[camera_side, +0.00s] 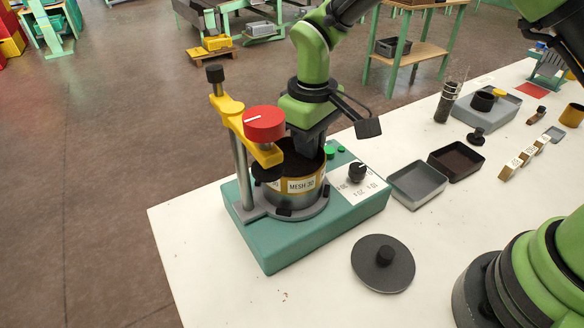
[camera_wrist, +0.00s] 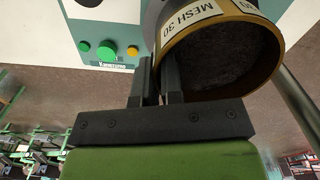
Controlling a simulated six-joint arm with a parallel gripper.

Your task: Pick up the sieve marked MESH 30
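The sieve marked MESH 30 (camera_side: 301,186) is a round, gold-coloured ring with a white label. It stands upright on the teal shaker base (camera_side: 290,238), under a yellow clamp arm (camera_side: 240,122) with a red knob (camera_side: 264,123). In the wrist view the sieve (camera_wrist: 222,62) shows dark material inside. My gripper (camera_side: 307,152) points down at the sieve's back rim. In the wrist view its two fingers (camera_wrist: 158,72) are close together, with the rim seemingly between them. I cannot tell whether they press on it.
A post (camera_side: 240,170) carries the clamp beside the sieve. The base has a black dial (camera_side: 357,172) and green buttons. A black disc lid (camera_side: 383,263) lies in front on the white table. A grey tray (camera_side: 417,184) and a dark tray (camera_side: 456,161) are to the right.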

